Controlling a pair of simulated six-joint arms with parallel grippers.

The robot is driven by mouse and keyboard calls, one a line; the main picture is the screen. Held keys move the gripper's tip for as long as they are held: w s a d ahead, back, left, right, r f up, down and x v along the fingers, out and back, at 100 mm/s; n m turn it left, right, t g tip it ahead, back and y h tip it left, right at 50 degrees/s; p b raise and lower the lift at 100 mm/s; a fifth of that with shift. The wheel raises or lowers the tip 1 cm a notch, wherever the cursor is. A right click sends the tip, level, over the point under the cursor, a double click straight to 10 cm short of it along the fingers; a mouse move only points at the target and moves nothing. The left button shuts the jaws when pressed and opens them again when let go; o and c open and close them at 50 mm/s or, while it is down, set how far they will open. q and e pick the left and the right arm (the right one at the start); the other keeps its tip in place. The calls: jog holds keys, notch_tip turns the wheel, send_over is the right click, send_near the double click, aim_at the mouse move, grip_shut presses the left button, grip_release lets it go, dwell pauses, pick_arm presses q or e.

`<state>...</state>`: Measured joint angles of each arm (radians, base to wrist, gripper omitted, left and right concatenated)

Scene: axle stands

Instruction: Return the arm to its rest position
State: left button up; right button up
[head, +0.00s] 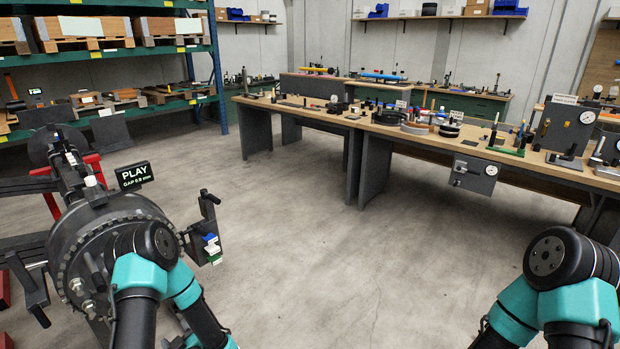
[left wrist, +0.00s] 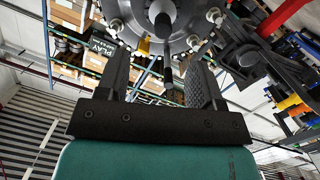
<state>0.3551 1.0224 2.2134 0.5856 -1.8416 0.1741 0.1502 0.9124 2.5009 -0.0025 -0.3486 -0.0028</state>
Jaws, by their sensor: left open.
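My left arm (head: 150,270) is teal and black and stands at the lower left of the head view, in front of a large dark round hub with bolts (head: 75,265). My left gripper (left wrist: 160,62) shows in the left wrist view with its two dark fingers apart. No object is held between them; the bolted hub (left wrist: 185,30) and its central shaft lie beyond the fingertips. I cannot tell whether they touch. My right arm (head: 570,285) is folded at the lower right; its gripper is out of view.
Red stand parts (head: 50,205) are at the left. Workbenches (head: 365,123) and a green shelf rack (head: 215,70) stand behind. The middle floor is clear.

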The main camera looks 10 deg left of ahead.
pick_arm(q)
jog(key=d+f+m+g+h, duration=0.1)
jog(key=d+f+m+h, duration=0.6)
jog(key=d+h, duration=0.5)
jog(key=s+d+f+m+g+h, duration=0.1)
jog(key=s+d+m+g+h, duration=0.4)
jog(key=s+d+g, duration=0.3)
jog(key=s+d, duration=0.3)
jog(key=d, duration=0.2)
jog(key=shift+s+f+m+h, duration=0.15)
jog(key=shift+m+h, duration=0.25)
